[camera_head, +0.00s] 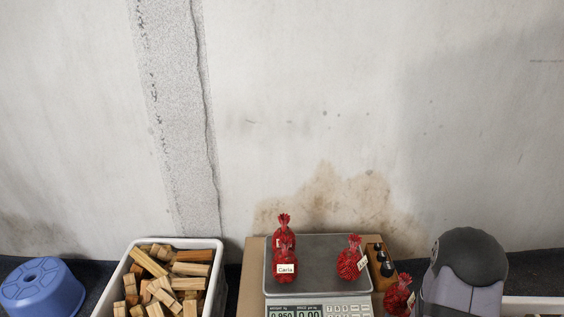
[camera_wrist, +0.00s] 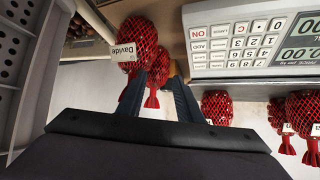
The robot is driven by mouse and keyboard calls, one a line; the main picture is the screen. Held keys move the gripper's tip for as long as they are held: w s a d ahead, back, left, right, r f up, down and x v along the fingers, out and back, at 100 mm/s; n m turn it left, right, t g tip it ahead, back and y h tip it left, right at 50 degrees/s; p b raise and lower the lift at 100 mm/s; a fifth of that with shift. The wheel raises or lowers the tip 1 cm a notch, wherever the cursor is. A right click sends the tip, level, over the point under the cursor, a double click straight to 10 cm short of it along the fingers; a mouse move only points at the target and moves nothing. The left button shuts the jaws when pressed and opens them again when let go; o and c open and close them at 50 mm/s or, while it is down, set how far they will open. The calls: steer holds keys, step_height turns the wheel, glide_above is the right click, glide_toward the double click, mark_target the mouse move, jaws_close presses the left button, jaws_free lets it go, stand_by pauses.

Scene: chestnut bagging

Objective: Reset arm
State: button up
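My gripper (camera_wrist: 158,80) shows in the wrist view as two dark fingers with a gap between them; it is open. A red net bag labelled "Davide" (camera_wrist: 137,42) lies just beyond the left fingertip. A second red bag (camera_wrist: 159,68) is partly hidden behind it, and its tied end shows in the gap. Neither bag looks clamped. In the head view my gripper is hidden; only a grey part of my arm shows at lower right, beside a red net bag (camera_head: 397,298).
A digital scale (camera_head: 331,251) carries several red net bags, one labelled "Carla" (camera_head: 285,268). A white crate (camera_head: 212,243) of wood blocks and a blue stool (camera_head: 40,286) stand left. A wooden block with dark knobs (camera_head: 381,263) sits right of the scale. A wall stands behind.

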steer(key=s+a+r+n+g+y+b, duration=0.1)
steer(key=s+a+r+n+g+y, duration=0.15)
steer(key=s+a+r+g, duration=0.45)
steer(key=s+a+r+n+g+y, duration=0.1)
steer(key=s+a+r+n+g, duration=0.15)
steer(key=s+a, duration=0.7)
step_height(320, 180, up, 38)
steer(key=p, duration=3.7)
steer(key=shift+s+a+r+p, duration=0.15)
steer(key=shift+a+r+p, duration=0.05)
steer(key=shift+a+p, duration=0.2)
steer(key=shift+f, duration=0.15)
step_height(320, 180, down, 61)
steer(key=b, duration=6.1)
step_height(320, 180, down, 17)
steer(key=b, duration=1.6)
steer(key=shift+r+b, duration=0.2)
steer(key=shift+b, duration=0.2)
